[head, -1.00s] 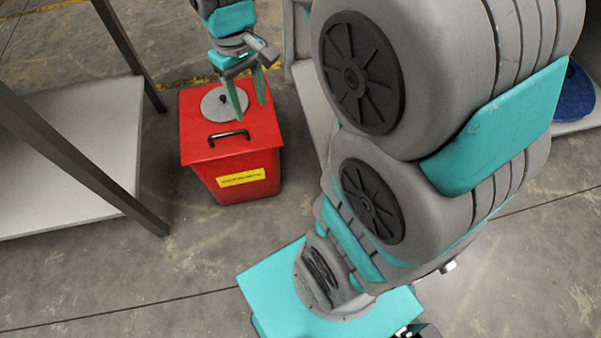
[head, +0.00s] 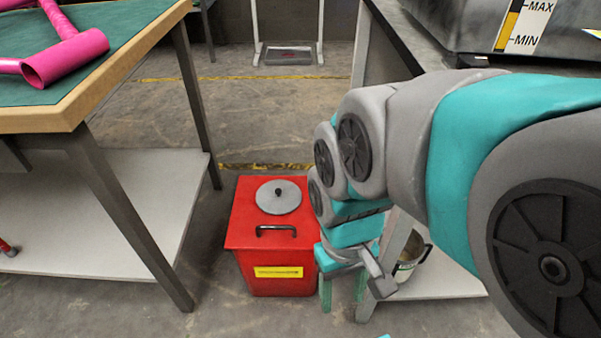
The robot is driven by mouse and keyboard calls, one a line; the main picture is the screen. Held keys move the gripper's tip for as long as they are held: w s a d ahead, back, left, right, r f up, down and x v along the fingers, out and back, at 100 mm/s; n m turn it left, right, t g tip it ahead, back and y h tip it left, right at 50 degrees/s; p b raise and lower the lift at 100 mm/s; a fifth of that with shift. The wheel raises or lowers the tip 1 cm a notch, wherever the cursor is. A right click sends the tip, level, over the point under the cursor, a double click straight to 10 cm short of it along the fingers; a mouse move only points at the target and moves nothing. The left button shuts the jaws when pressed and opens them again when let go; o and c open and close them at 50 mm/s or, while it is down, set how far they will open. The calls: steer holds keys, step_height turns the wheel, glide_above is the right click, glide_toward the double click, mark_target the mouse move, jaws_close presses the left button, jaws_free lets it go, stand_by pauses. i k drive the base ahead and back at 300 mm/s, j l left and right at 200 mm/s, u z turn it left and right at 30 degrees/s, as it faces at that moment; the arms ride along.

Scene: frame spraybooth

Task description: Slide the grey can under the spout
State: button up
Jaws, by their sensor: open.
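My gripper (head: 344,292) hangs low with its two green fingers apart and empty, just to the right of the red bin. A metal can or pail (head: 412,262) with a pale label stands on the lower shelf of the right bench, partly hidden behind my gripper and arm. I cannot tell whether it is the grey can. A dark grey tank (head: 450,30) with a MAX/MIN gauge stands on top of the right bench. No spout is clearly visible; my arm covers much of that side.
The red bin (head: 262,217) with a round grey lid (head: 278,197) stands on the floor between the benches. The left bench (head: 110,65) has a green top with pink tubular parts (head: 65,55). Free floor lies behind the bin. The right bench's leg is close to my gripper.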

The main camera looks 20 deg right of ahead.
mark_target(414, 249)
steer(key=l+z, duration=0.1)
steer(key=z, duration=0.25)
steer(key=l+z, duration=0.1)
steer(key=z, duration=0.3)
steer(key=l+z, duration=0.1)
steer(key=z, duration=0.25)
